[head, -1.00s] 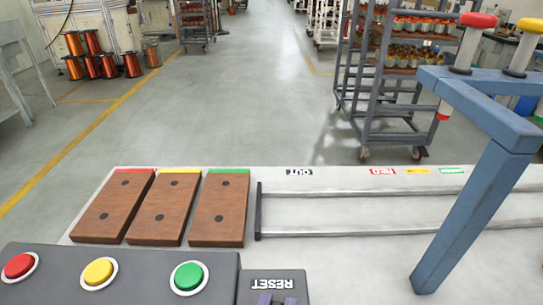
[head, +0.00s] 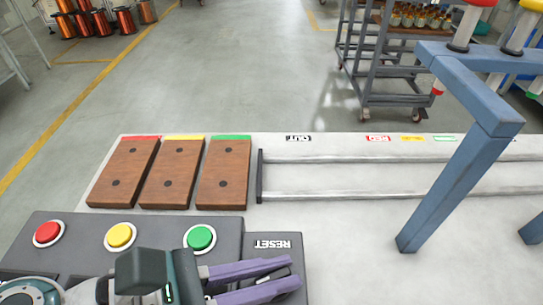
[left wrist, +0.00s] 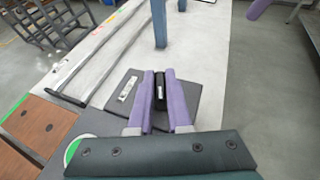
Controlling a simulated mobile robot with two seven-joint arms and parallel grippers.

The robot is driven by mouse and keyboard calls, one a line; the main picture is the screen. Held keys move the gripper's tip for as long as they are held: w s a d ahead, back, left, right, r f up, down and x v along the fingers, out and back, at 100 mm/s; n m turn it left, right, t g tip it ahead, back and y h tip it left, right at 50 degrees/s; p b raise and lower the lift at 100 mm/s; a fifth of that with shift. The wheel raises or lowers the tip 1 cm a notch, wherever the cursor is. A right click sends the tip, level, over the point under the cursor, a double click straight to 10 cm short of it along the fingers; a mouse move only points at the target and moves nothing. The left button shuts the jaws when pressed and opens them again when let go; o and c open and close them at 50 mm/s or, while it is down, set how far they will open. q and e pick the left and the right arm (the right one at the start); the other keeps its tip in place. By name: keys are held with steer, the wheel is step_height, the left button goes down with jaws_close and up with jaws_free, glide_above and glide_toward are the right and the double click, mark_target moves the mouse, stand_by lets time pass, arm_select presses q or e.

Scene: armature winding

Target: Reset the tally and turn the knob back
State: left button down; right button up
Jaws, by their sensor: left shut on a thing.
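The dark control panel (head: 225,236) fills the lower left of the head view, with a RESET label (head: 272,243) on its right block. Below that label, my left gripper (head: 290,270) reaches in from the left with its purple fingers. In the left wrist view, the fingers of this gripper (left wrist: 160,76) are shut on a black knob (left wrist: 160,92) with a pale mark. The panel surface under the knob is mostly hidden by the fingers. A purple piece at the top edge of the left wrist view looks like part of my right gripper (left wrist: 258,8). No tally display can be made out.
Red (head: 48,234), yellow (head: 121,236) and green (head: 200,238) buttons sit on the panel. Behind them lie three wooden blocks (head: 172,174) and a rail track (head: 350,195). A blue frame (head: 455,180) stands at right. The pale tabletop (head: 340,245) between is clear.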

arm_select(q)
steer(key=shift+w+m+g+h+b, duration=0.1)
steer(key=shift+m+g+h+b, duration=0.4)
steer(key=shift+m+g+b, duration=0.9)
steer(key=shift+m+g+p, duration=0.3)
steer(key=shift+m+g, duration=0.2)
steer(key=shift+g, duration=0.2)
steer(key=c, duration=0.9)
jaws_free()
steer(key=shift+d, duration=0.1)
steer(key=shift+o, duration=0.2)
steer(key=v, duration=1)
